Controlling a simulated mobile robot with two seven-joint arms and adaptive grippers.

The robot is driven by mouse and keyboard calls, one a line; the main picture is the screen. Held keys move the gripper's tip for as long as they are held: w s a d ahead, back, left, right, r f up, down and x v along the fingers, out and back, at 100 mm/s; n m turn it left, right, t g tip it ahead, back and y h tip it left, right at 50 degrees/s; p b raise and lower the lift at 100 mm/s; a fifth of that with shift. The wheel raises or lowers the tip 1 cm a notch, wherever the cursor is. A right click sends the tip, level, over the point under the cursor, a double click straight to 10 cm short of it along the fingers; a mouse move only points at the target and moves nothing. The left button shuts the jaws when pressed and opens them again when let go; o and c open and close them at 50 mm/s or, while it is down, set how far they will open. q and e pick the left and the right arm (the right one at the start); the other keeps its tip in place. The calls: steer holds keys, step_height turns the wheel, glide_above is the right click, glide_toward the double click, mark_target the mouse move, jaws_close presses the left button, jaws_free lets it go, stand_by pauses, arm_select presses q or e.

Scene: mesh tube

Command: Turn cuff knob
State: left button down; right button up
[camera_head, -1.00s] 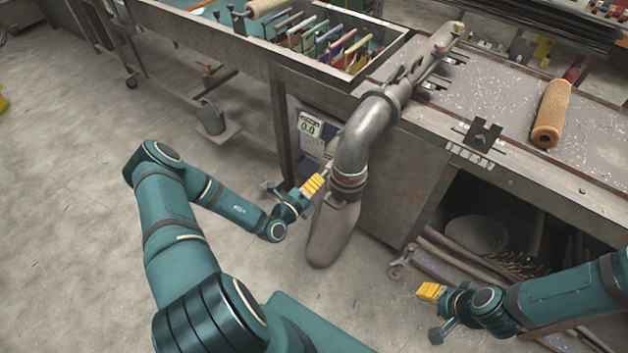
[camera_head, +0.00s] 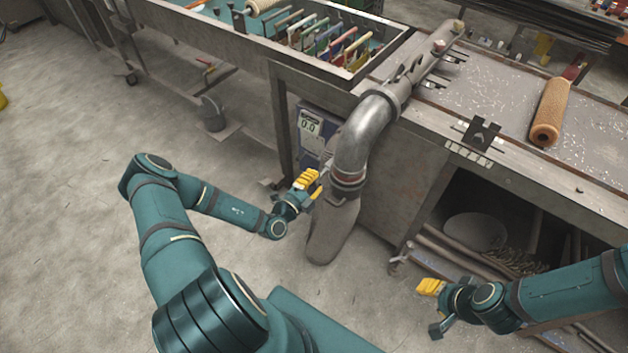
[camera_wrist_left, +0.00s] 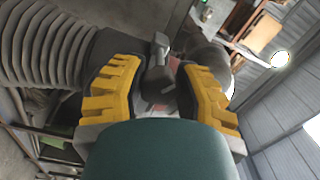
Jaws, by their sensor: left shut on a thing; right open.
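The cuff (camera_head: 348,182) is a banded collar with a reddish stripe at the lower end of a grey metal elbow pipe (camera_head: 366,132). My left gripper (camera_head: 315,185) is at the cuff's left side, shut on the small grey cuff knob. In the left wrist view the knob (camera_wrist_left: 158,78) stands between the two yellow fingers, its lower part hidden by my gripper. My right gripper (camera_head: 430,287) is open and empty, low in front of the bench and well apart from the cuff.
A blue box with a display (camera_head: 312,128) is behind the cuff. A ribbed hose (camera_wrist_left: 40,45) shows in the left wrist view. Floor at left is mostly clear.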

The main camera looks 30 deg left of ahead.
stand_by(0.5)
arm_select(q)
steer(key=c, duration=0.6)
jaws_free()
steer(key=s+a, duration=0.1)
steer(key=s, duration=1.1)
